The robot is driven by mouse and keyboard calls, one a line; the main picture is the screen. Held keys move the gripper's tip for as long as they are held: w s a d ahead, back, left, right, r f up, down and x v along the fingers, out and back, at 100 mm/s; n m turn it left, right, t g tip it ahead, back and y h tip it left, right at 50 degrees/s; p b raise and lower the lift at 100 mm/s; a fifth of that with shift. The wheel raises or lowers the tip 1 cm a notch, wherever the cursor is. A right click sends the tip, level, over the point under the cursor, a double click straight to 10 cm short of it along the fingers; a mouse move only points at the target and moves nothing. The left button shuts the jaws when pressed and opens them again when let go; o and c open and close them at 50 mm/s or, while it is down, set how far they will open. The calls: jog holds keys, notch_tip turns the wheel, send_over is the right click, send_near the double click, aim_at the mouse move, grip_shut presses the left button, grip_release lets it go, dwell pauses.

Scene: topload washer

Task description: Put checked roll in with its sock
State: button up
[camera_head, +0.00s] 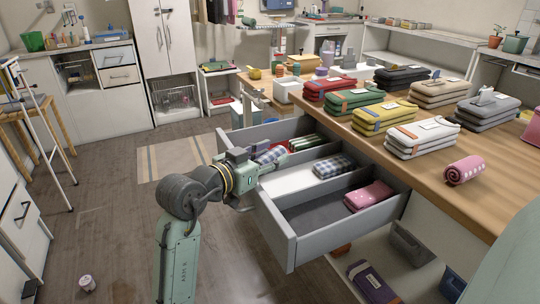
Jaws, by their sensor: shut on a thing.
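An open grey drawer (277,228) has three compartments. A similar blue-and-white checked roll (333,166) lies at the right end of the middle compartment. A red, green and white striped roll (306,142) lies in the far compartment. A pink dotted roll (369,196) lies at the right end of the near compartment.
The wooden counter (440,177) above the drawer bears several folded cloth stacks, including a yellow one (384,117), and a pink spiral roll (464,170). The middle compartment's left part is bare. A small jar (87,283) stands on the floor; the floor (120,225) left of my arm is mostly clear.

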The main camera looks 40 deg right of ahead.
jog(key=o, duration=0.9)
jog(key=shift+f, duration=0.15)
